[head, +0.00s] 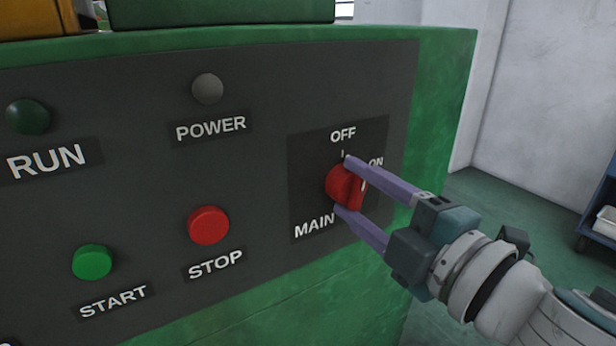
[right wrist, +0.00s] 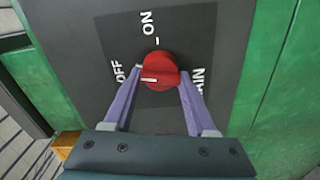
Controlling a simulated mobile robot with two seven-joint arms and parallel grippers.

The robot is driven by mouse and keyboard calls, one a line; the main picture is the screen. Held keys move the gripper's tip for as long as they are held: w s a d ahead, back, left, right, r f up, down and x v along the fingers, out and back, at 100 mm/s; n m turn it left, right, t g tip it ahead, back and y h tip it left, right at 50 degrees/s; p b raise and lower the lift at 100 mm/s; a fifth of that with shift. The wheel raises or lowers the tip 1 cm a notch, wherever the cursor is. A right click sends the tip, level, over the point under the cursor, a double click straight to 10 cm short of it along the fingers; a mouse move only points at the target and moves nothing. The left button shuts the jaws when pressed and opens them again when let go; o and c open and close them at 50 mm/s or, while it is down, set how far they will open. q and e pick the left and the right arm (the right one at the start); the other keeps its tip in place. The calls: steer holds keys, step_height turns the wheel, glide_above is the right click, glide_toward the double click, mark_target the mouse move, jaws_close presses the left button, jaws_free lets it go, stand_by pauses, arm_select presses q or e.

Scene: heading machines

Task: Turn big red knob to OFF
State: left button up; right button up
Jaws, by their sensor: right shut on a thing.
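The big red knob (head: 343,187) sits on the dark MAIN plate (head: 301,164) with the labels OFF above it and ON at upper right. My right gripper (head: 343,185) is shut on it, one purple finger above and one below. In the right wrist view, the knob (right wrist: 160,68) lies between the two fingertips (right wrist: 160,71). Its white mark is on the left side, facing the OFF label, while ON is at the top. Fingers hide parts of the knob and plate. My left gripper is not in view.
The panel also bears a red STOP button (head: 208,225), a green START button (head: 92,262), a dark green RUN lamp (head: 28,117) and a grey POWER lamp (head: 208,89). Floor is open right of the green machine (head: 440,90). A blue cart (head: 600,200) stands at far right.

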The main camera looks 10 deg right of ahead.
steer(key=shift+n, duration=1.2)
steer(key=o, duration=1.4)
steer(key=shift+s, duration=0.1)
